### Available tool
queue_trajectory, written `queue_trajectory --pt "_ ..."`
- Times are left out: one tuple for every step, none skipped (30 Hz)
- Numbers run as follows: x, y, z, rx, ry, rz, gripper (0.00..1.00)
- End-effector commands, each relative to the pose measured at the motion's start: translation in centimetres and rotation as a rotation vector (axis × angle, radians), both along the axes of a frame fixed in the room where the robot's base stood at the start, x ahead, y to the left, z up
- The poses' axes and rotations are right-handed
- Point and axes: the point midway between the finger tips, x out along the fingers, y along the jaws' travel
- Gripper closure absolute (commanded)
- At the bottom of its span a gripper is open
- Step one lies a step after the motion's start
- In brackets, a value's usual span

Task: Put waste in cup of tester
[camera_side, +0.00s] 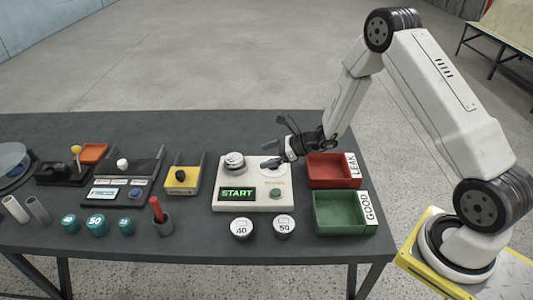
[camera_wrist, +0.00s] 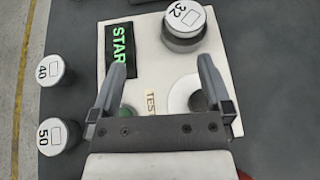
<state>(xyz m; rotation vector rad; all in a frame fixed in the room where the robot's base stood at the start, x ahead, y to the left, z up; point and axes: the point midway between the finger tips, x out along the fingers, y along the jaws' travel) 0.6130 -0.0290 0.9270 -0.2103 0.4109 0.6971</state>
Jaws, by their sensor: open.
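The tester (camera_side: 222,203) is a white box with a lit green START display (camera_side: 237,193), also in the wrist view (camera_wrist: 145,60). A grey metal waste with a white top marked 32 (camera_wrist: 185,24) stands on its upper left in the side view (camera_side: 234,161); whether it sits in a cup is hidden. Wastes marked 40 (camera_side: 241,228) and 50 (camera_side: 284,227) stand on the table before the tester. My gripper (camera_wrist: 161,63) is open and empty above the tester's right half, beside the 32 waste. A white disc with a dark knob (camera_wrist: 198,100) lies below it.
A red LEAK tray (camera_side: 333,184) and a green GOOD tray (camera_side: 341,227) stand right of the tester. Left are a yellow block (camera_side: 182,187), a pot with a red-handled tool (camera_side: 157,210) and several teal pots. The table's back strip is clear.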

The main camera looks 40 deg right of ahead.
Motion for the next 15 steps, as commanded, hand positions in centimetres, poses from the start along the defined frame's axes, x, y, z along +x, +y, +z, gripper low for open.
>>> queue_trajectory --pt "-0.5 0.7 0.5 -0.029 0.002 0.048 0.00" --pt "-1.0 1.2 0.7 -0.050 0.003 0.081 0.00" --pt "-1.6 1.8 1.0 -0.080 0.006 0.130 0.00" --pt "-2.1 2.3 1.3 -0.104 0.008 0.169 0.00" --pt "-2.6 2.8 1.5 -0.130 0.008 0.210 0.00" --pt "-3.4 3.4 1.8 -0.166 0.010 0.265 0.00" --pt "-4.1 3.8 2.1 -0.195 0.009 0.308 0.00" --pt "-4.7 4.2 2.3 -0.224 0.009 0.351 0.00" --pt "-5.5 4.7 2.6 -0.264 0.006 0.408 0.00" --pt "-6.2 5.0 2.8 -0.293 0.006 0.450 0.00" --pt "-6.8 5.2 3.0 -0.323 0.003 0.491 0.00" --pt "-7.7 5.6 3.3 -0.363 -0.002 0.548 0.00" --pt "-8.3 5.8 3.5 -0.396 -0.006 0.590 0.00" --pt "-9.0 5.9 3.7 -0.426 -0.011 0.632 0.00" --pt "-9.8 6.1 3.9 -0.468 -0.018 0.687 0.00"
